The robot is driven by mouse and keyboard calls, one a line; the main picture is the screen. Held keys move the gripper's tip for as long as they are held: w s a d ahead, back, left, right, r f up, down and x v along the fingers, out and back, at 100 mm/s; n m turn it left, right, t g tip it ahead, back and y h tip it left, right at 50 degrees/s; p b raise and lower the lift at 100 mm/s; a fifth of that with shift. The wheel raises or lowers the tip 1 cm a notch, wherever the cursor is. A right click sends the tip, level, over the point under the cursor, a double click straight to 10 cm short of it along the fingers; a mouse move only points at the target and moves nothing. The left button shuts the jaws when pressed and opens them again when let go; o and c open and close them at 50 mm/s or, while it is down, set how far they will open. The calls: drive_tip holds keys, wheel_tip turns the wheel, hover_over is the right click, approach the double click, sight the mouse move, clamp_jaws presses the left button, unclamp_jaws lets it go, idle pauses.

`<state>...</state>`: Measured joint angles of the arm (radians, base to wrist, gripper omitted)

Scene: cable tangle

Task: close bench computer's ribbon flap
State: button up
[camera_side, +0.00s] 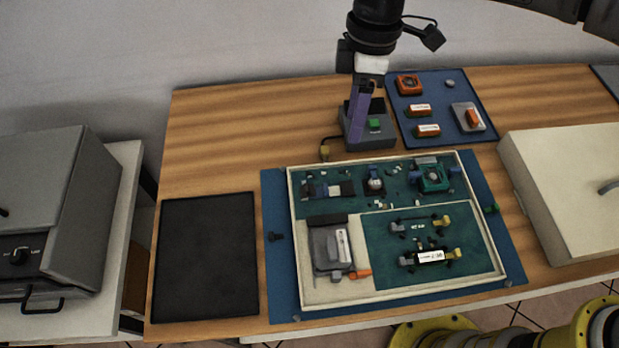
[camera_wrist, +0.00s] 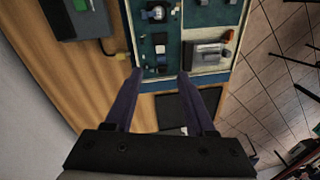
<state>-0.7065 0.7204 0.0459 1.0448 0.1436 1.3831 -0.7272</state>
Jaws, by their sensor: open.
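The bench computer is an open cream-rimmed case (camera_side: 293,222) with green boards, on a blue mat. The ribbon connector, seemingly with the flap, is a small dark and blue part (camera_side: 328,190) at the upper left of the upper board. It also shows in the wrist view (camera_wrist: 160,50), ahead of my fingertips. It is too small to tell how the flap stands. My gripper (camera_side: 361,118) has purple fingers pointing down, behind the case and in front of a grey box in the side view. In the wrist view my gripper (camera_wrist: 160,74) is open, with nothing between its fingers.
The grey box (camera_side: 369,134) has a green button and a cable with a yellow plug. A grey drive (camera_side: 330,249) with an orange lever sits in the case. A blue mat (camera_side: 465,88) holds orange parts. The black mat (camera_side: 206,257) at left is empty.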

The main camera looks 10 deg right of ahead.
drive_tip(key=n+t, duration=0.1)
drive_tip(key=t, duration=0.1)
hover_over(310, 188)
drive_tip(key=w+d, duration=0.2)
drive_tip(key=s+a+f+n, duration=0.1)
drive_tip(key=s+a, duration=0.1)
drive_tip(key=shift+h, duration=0.4)
wheel_tip(310, 188, down, 14)
drive_tip(key=shift+s+r, duration=0.15)
drive_tip(key=shift+r, duration=0.1)
clamp_jaws()
